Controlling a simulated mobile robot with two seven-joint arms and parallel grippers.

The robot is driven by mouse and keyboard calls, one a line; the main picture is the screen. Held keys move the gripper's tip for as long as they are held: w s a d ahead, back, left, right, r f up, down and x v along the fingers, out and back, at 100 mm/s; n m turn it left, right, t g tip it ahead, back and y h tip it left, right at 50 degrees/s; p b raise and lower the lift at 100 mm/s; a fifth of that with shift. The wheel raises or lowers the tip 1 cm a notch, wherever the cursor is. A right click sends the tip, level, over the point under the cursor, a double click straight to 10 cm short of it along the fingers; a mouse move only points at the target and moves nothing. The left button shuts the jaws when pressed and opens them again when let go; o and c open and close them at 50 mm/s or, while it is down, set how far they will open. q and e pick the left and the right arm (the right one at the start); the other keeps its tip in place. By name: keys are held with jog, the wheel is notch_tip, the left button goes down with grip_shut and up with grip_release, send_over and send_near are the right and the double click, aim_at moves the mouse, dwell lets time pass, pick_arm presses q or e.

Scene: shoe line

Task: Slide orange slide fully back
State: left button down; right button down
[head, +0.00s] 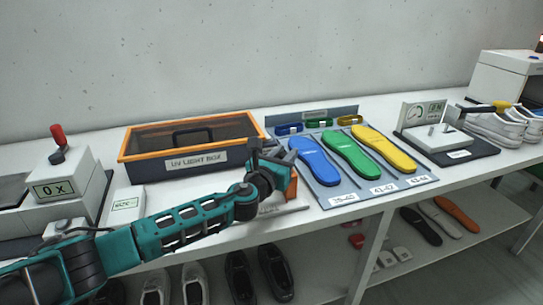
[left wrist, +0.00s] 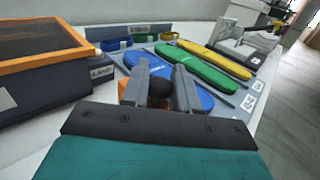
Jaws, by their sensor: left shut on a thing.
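The orange slide (head: 292,186) shows as a small orange piece on a low pale base (head: 290,208), between the UV light box and the insole board. My left gripper (head: 275,165) is over it and hides most of it. In the left wrist view, my left gripper (left wrist: 160,88) has its two grey fingers shut on a round black knob (left wrist: 160,91). Orange (left wrist: 124,88) shows beside and under the fingers, so the knob appears to belong to the slide. How far back the slide sits is hidden. My right gripper is in neither view.
The orange-rimmed UV light box (head: 190,172) stands left of the slide. The insole board (head: 338,202) with blue, green and yellow insoles lies right of it. A gauge device (head: 440,138) and white shoes (head: 505,125) are farther right. A small white card block (head: 125,205) stands left.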

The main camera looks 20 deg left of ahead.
pick_arm(q)
jog(key=shift+w+d+r, duration=0.1)
jog(key=shift+w+d, duration=0.2)
jog(key=shift+d, duration=0.15)
jog(key=shift+r, duration=0.1)
jog(key=shift+d, duration=0.1)
jog(key=c, duration=1.2)
grip_release()
jog(key=shift+o, duration=1.2)
jog(key=shift+w+d, duration=0.1)
jog(key=shift+w, duration=0.05)
